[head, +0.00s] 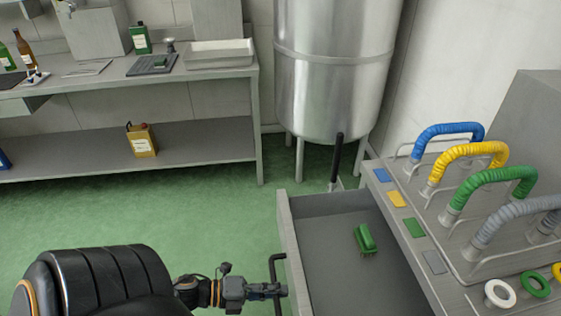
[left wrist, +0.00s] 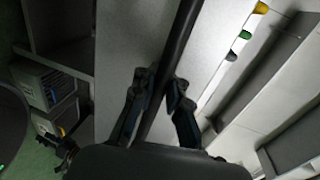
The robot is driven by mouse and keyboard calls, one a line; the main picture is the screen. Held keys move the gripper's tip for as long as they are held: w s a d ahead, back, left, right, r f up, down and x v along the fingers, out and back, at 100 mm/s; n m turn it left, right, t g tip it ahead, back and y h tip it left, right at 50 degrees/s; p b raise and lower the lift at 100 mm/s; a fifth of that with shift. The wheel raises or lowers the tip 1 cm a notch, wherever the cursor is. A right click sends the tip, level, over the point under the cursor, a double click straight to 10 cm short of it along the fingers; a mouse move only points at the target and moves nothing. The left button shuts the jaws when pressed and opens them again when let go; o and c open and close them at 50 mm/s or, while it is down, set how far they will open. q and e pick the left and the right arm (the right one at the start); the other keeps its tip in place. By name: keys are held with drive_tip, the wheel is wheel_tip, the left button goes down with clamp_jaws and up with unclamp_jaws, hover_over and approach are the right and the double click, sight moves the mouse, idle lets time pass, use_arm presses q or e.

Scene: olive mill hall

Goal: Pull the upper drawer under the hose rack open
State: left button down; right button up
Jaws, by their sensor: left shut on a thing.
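The upper drawer (head: 333,232) under the hose rack (head: 430,222) stands pulled out, and its grey inside shows in the head view. A green brush (head: 365,240) lies in it. My left gripper (head: 280,290) is at the drawer's front, shut on the dark bar handle (head: 276,262). In the left wrist view the fingers (left wrist: 158,105) close around the black handle bar (left wrist: 178,50), with the pale drawer front behind it. My right gripper is not in view.
The rack top carries blue, yellow, green and grey hoses (head: 490,190) and several coloured rings (head: 535,284). A steel tank (head: 335,70) stands behind. A steel bench (head: 130,85) is at the back left. Green floor (head: 130,215) is free left of the drawer.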

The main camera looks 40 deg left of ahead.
use_arm(q)
drive_tip(key=shift+w+r, duration=0.1)
drive_tip(key=shift+r, duration=0.1)
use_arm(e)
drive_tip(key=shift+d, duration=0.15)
use_arm(q)
drive_tip(key=c, duration=1.4)
unclamp_jaws()
drive_tip(key=shift+o, duration=0.3)
drive_tip(key=shift+f, duration=0.1)
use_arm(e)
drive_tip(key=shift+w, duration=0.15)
use_arm(q)
drive_tip(key=v, duration=1.2)
drive_tip(key=shift+f, duration=0.1)
